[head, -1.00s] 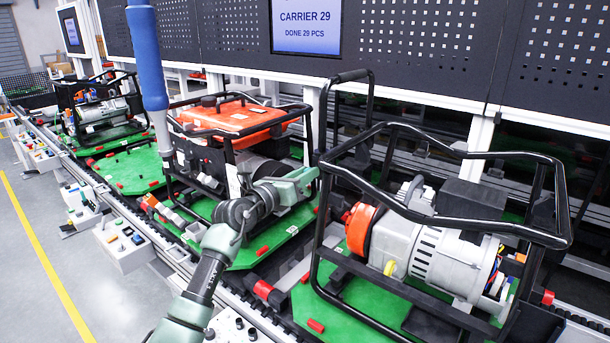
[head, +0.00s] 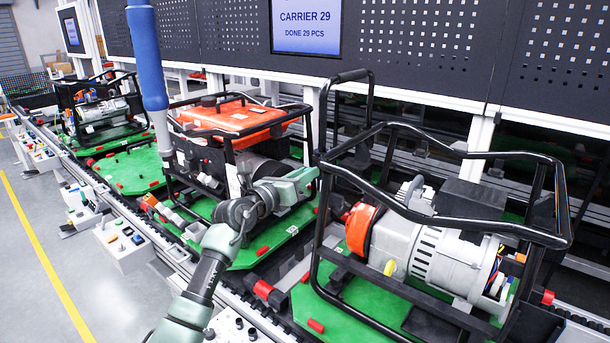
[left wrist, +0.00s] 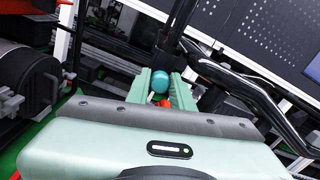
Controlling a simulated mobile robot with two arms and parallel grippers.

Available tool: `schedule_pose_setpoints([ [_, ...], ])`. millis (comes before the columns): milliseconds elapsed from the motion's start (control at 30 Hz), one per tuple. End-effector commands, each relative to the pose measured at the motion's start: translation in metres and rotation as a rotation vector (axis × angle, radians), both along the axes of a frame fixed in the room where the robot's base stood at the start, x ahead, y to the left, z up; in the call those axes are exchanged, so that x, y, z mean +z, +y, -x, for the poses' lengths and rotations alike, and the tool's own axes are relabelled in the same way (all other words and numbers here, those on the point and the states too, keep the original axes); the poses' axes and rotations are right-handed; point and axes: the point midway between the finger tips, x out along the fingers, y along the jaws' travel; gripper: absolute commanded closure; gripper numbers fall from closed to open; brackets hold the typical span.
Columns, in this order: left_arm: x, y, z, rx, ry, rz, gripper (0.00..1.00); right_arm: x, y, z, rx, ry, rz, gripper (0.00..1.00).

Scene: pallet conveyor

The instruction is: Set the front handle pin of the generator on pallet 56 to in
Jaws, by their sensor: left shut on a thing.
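The generator with the orange tank (head: 232,117) stands on a green pallet in the middle of the head view. Its raised black handle (head: 345,77) is at its right end. My left gripper (head: 312,178) is at the foot of the near handle post. In the left wrist view the fingers (left wrist: 161,92) are closed around a small teal round knob (left wrist: 160,79), which appears to be the front handle pin. A small red-orange piece (left wrist: 165,102) shows between the fingers. How far the pin sits in is hidden. No pallet number is readable. My right gripper is not in view.
A generator with a bare black frame (head: 470,226) stands close on the right. Another generator (head: 100,108) stands far left, with an empty green pallet (head: 130,168) between. Control boxes (head: 123,243) line the conveyor's front. The floor at left is clear.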

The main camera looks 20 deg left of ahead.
Motion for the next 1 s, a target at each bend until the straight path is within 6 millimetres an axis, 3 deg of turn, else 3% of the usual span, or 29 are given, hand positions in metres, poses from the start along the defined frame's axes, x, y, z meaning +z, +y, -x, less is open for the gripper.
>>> schedule_pose_setpoints([
  [533, 0.0014, -0.0028, -0.0088, 0.001, -0.003, 0.000, 1.00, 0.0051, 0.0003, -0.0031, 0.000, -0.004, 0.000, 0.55],
  [567, 0.0015, -0.0029, -0.0088, 0.001, -0.003, 0.000, 0.75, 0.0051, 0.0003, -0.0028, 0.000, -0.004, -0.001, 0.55],
  [633, 0.0014, -0.0030, -0.0087, 0.001, -0.003, 0.000, 0.55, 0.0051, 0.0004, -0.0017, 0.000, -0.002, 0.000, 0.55],
  [1000, -0.0006, -0.0018, -0.0056, 0.000, -0.001, 0.000, 0.55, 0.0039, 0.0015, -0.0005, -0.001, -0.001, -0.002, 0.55],
])
